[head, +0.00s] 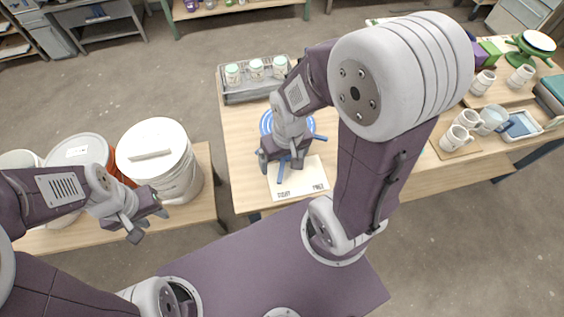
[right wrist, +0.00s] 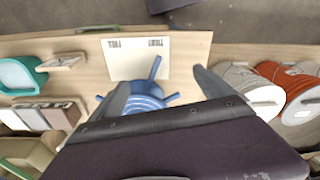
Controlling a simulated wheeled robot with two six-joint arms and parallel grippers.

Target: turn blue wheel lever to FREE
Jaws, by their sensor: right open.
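The blue wheel (head: 267,122) lies on the wooden table, partly hidden by my right arm in the head view; it also shows in the right wrist view (right wrist: 143,103). Its long blue lever (head: 282,172) points over a white card (head: 305,180), toward the small left label, which is hard to read. The FREE label (head: 318,188) is to the right of the lever tip. My right gripper (head: 283,160) is open above the wheel, with the lever (right wrist: 155,67) between its fingers in the right wrist view; contact cannot be told. My left gripper (head: 148,225) looks open and empty beside the buckets.
A white lidded bucket (head: 158,155) stands on the left bench. A grey tray (head: 257,90) with several jars is behind the wheel. Several mugs (head: 458,135) and a blue sponge-like item (head: 520,125) stand at the right. The table's front edge is close to the card.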

